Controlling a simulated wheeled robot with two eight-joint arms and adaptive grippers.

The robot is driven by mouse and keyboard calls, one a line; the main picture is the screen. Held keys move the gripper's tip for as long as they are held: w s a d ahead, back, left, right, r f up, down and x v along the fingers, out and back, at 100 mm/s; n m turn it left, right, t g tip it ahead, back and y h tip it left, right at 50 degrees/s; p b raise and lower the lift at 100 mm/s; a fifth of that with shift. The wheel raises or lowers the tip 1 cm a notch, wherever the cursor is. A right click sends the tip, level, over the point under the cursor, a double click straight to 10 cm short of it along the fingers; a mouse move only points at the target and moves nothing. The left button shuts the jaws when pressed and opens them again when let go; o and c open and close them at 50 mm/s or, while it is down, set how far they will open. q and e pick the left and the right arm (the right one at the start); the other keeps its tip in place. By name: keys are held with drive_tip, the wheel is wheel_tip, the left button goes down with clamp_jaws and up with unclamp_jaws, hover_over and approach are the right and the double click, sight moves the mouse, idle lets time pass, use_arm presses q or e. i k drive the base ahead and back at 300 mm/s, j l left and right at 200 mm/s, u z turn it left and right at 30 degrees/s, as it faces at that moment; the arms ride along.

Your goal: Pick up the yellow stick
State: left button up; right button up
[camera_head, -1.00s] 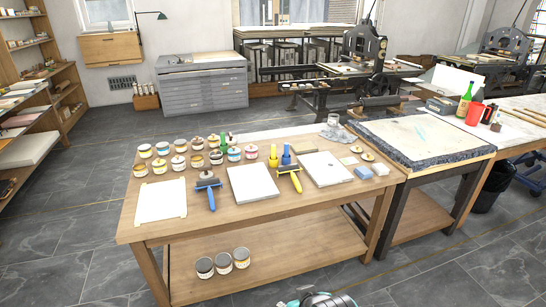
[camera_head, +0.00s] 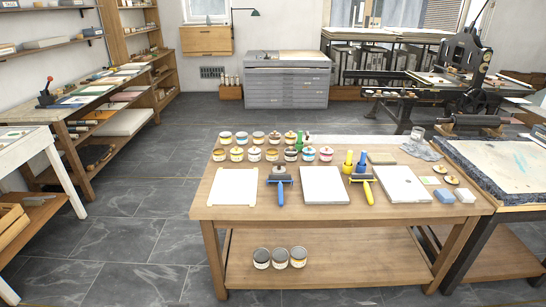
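Two yellow things are on the wooden table (camera_head: 205,207); I cannot tell for sure which one is the yellow stick. A slim upright yellow piece (camera_head: 348,163) stands toward the back, beside a similar blue piece (camera_head: 362,162). In front of them lies a roller with a yellow handle (camera_head: 368,194), between two pale slabs, its handle pointing to the front. Neither gripper is in view, and nothing is seen holding either yellow thing.
Several ink tins (camera_head: 237,154) stand at the table's back left. A blue-handled roller (camera_head: 281,192) lies left of the middle slab (camera_head: 325,184). Three tins (camera_head: 280,258) sit on the lower shelf. A stone-topped table (camera_head: 500,168) adjoins at right. Open grey floor (camera_head: 140,235) lies to the left.

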sight(349, 156)
drive_tip(key=i+l+u, duration=0.25)
drive_tip(key=i+l, duration=0.55)
drive_tip(key=i+l+u, duration=0.25)
drive_tip(key=i+l, duration=0.65)
drive_tip(key=l, duration=0.15)
